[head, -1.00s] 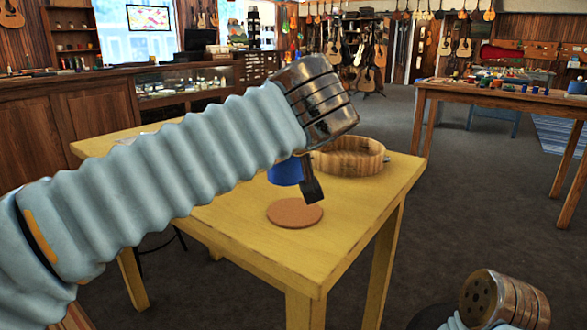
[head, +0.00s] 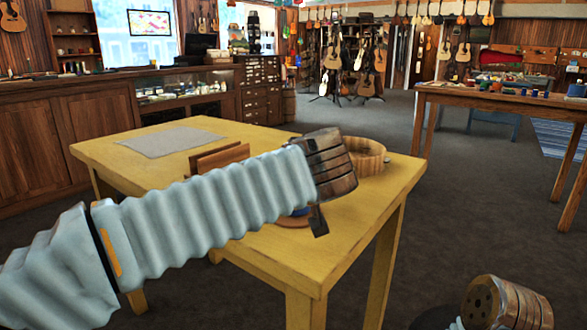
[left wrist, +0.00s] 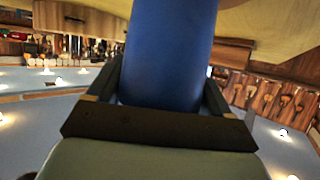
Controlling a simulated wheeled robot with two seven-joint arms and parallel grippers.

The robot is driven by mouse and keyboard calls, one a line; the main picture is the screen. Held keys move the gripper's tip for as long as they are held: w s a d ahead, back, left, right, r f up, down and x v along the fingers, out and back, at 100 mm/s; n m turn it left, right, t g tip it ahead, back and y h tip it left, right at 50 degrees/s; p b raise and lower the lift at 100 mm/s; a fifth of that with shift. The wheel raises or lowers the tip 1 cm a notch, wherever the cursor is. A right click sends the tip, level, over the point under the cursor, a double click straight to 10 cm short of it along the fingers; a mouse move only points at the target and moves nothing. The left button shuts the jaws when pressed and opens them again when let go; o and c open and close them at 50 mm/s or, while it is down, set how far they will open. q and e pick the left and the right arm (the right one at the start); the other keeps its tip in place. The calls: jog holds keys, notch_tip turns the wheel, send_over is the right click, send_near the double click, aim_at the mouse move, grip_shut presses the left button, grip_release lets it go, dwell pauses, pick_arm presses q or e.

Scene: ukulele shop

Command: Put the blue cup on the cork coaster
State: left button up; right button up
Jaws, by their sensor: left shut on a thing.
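The blue cup is mostly hidden behind my left arm in the head view; a small blue piece (head: 300,212) shows just under the wrist. In the left wrist view the blue cup (left wrist: 168,50) fills the space between the two fingers. My left gripper (head: 318,220) is shut on it. The cork coaster (head: 291,222) lies on the yellow table, mostly covered by my arm, with only an edge showing. The cup is low at the coaster; I cannot tell whether they touch. My right gripper's fingers are not seen; only my right wrist shows at bottom right.
The yellow table (head: 340,235) also holds a round wooden ring-shaped piece (head: 372,158) behind my left wrist, a brown wooden holder (head: 220,157) and a grey mat (head: 172,141). A brown table (head: 470,98) with small items stands at the right.

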pick_arm(q)
jog(key=shift+f, duration=0.2)
jog(key=o, duration=1)
jog(key=shift+s+r, duration=0.15)
jog(key=shift+r, duration=0.2)
jog(key=v, duration=1.1)
jog(key=shift+s, duration=0.3)
jog(key=shift+r, duration=0.1)
